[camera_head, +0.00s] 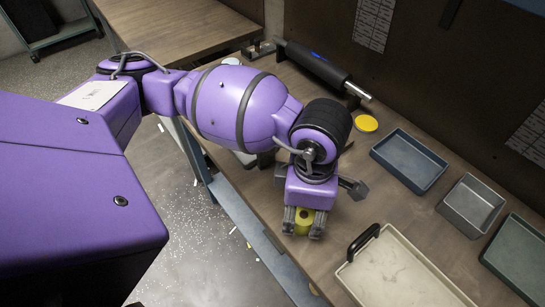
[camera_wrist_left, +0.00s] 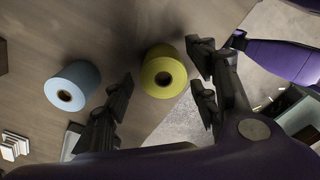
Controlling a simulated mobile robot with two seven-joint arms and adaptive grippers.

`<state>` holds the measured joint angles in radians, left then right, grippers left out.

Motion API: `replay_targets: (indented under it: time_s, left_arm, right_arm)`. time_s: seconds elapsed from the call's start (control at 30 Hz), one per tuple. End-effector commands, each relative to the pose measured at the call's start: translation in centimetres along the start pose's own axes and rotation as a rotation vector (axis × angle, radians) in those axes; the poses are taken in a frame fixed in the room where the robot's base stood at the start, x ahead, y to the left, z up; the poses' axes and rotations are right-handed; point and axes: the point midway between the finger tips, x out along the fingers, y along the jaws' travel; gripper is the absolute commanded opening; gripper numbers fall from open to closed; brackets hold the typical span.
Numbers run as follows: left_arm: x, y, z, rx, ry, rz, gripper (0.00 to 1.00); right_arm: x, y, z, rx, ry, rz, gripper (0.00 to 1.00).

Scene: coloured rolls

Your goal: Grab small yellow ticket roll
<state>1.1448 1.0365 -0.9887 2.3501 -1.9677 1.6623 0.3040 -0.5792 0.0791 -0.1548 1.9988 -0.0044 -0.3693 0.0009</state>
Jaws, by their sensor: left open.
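In the head view, the small yellow roll (camera_head: 303,219) sits on the wooden table near its front edge, between the fingers of my left gripper (camera_head: 303,231). The gripper points down at it and partly hides it. In the left wrist view, the yellow roll (camera_wrist_left: 157,65) stands on end with its dark core hole showing. The left gripper's fingers (camera_wrist_left: 161,88) are spread on both sides of it, with visible gaps, and hold nothing. My right gripper is in neither view.
A light blue roll (camera_wrist_left: 72,86) stands left of the yellow one in the wrist view. In the head view, a marble-look tray (camera_head: 398,268), a blue tray (camera_head: 409,160) and a metal bin (camera_head: 471,205) lie to the right. A flat yellow disc (camera_head: 366,123) lies farther back.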

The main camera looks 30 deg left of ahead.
Motion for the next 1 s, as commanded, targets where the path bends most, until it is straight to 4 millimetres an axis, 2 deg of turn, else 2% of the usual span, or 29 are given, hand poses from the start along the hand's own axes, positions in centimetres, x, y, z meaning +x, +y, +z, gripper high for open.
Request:
replay_targets:
  time_s: [0.13,0.37,0.47,0.73,1.0]
  left_arm:
    - [1.5,0.0,0.0,-0.001,0.001,-0.001,0.54]
    - [1.7,0.0,0.0,0.0,-0.001,0.001,0.54]
    - [1.7,0.0,0.0,0.0,-0.001,0.001,0.43]
    - [1.6,0.1,0.0,0.0,-0.001,0.002,0.08]
    - [1.4,0.1,0.1,0.0,-0.002,0.003,0.07]
  right_arm:
    - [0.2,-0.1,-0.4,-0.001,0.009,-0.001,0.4]
    - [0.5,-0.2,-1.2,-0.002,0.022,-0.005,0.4]
    - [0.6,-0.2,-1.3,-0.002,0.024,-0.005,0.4]
    - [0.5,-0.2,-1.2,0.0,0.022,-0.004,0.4]
    - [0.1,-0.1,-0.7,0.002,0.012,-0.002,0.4]
